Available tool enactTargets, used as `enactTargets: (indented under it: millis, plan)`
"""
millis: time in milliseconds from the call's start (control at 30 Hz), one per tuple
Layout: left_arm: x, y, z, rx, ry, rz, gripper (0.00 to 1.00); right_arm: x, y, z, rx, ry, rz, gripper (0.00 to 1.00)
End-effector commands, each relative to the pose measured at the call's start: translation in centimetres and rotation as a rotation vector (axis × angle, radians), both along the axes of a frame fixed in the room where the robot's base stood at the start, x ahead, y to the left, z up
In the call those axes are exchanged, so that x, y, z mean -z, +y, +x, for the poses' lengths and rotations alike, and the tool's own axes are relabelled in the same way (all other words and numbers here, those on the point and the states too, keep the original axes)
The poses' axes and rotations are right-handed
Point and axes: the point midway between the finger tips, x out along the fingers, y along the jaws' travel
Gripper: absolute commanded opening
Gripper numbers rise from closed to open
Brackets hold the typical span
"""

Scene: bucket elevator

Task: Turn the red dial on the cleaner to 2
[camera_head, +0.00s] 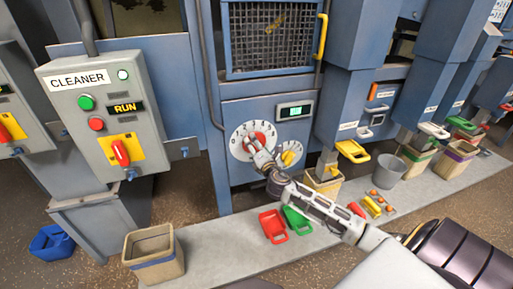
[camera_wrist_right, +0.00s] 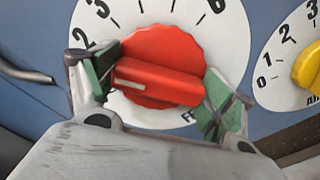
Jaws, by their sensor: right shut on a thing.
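The red dial (camera_head: 247,140) sits on a round white numbered plate (camera_head: 236,150) on a blue machine front. In the right wrist view, the red dial (camera_wrist_right: 160,65) has a thick bar handle with a white mark at its left end. My right gripper (camera_head: 258,153) is shut on the dial, with green pads on both sides of it (camera_wrist_right: 158,85). The mark points left, below the printed 2 (camera_wrist_right: 78,41); the left finger hides the scale there. The cleaner panel (camera_head: 130,85), with a "CLEANER" sign and "RUN" label, stands at left. My left gripper is out of view.
A yellow dial (camera_head: 288,157) on a smaller plate is right of the red one. A small lit display (camera_head: 295,110) is above. Red (camera_head: 272,226) and green scoops (camera_head: 296,220) and a bin (camera_head: 153,254) stand on the grey floor strip.

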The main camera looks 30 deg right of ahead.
Motion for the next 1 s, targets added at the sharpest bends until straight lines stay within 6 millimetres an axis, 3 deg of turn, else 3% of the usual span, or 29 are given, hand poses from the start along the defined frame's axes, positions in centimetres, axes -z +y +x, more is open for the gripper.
enactTargets:
  millis: [300, 767, 800, 900, 1000]
  plan:
    - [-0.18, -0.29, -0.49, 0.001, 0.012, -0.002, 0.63, 0.05, -0.09, -0.01, 0.002, -0.032, 0.132, 0.58]
    - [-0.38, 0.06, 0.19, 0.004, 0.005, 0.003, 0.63, 0.05, -0.09, 0.0, 0.001, -0.036, 0.151, 0.58]
    - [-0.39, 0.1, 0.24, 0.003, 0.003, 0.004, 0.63, 0.06, -0.09, 0.0, 0.001, -0.036, 0.15, 0.85]
    - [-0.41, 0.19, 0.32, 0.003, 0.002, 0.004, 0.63, 0.06, -0.08, 0.0, 0.001, -0.036, 0.15, 0.97]
    - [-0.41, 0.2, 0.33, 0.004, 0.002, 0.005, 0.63, 0.06, -0.06, 0.0, 0.001, -0.036, 0.15, 1.0]
